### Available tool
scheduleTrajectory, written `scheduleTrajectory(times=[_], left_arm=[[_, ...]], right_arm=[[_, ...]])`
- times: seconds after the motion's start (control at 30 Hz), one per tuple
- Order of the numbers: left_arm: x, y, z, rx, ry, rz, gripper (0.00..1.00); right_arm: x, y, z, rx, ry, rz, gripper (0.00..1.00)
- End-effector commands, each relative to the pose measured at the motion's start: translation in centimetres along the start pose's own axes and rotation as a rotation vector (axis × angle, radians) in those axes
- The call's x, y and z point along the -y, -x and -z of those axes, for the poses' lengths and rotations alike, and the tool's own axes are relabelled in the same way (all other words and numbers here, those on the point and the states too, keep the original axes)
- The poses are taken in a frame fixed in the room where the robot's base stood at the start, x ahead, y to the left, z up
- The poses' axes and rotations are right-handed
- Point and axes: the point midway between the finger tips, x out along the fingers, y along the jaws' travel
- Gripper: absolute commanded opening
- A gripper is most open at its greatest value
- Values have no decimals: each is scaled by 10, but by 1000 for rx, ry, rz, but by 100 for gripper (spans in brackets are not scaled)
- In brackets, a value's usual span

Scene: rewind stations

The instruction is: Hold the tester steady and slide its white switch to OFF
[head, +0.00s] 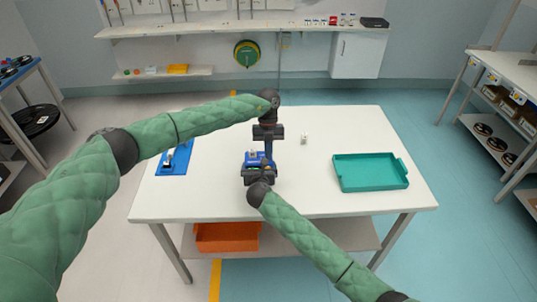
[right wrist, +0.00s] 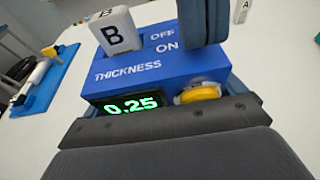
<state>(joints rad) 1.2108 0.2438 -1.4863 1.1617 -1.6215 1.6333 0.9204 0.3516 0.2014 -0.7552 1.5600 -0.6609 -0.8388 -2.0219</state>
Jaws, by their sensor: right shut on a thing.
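The blue tester (head: 257,160) stands near the middle of the white table. In the right wrist view the tester (right wrist: 150,68) shows OFF and ON labels, the word THICKNESS, a green 0.25 display (right wrist: 131,105) and a yellow round part (right wrist: 198,94). My right gripper (head: 258,172) is shut on the tester's near side. My left gripper (head: 269,152) points down at the tester's far side. Its blue-grey finger (right wrist: 203,20) is beside the OFF and ON labels; its opening is unclear.
A white block marked A (head: 304,138) stands to the right of my left gripper. A teal tray (head: 372,184) is at the table's right, and a blue board (head: 172,168) is at the left. An orange bin (head: 226,237) sits on the lower shelf.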

Motion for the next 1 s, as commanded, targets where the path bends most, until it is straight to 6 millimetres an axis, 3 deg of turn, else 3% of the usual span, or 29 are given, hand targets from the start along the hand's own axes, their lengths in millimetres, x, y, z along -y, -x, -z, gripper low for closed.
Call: scheduleTrajectory(times=[0.2,0.57,0.93,1.0], left_arm=[[0,5,-15,1,1,0,0],[-2,5,-14,3,2,0,0],[0,-9,23,-1,-4,0,0],[1,2,23,2,-2,1,0]], right_arm=[[0,0,1,0,1,0,62],[-1,1,1,-1,1,-1,62],[0,0,2,-2,0,0,62],[0,1,1,-2,0,-1,62]])
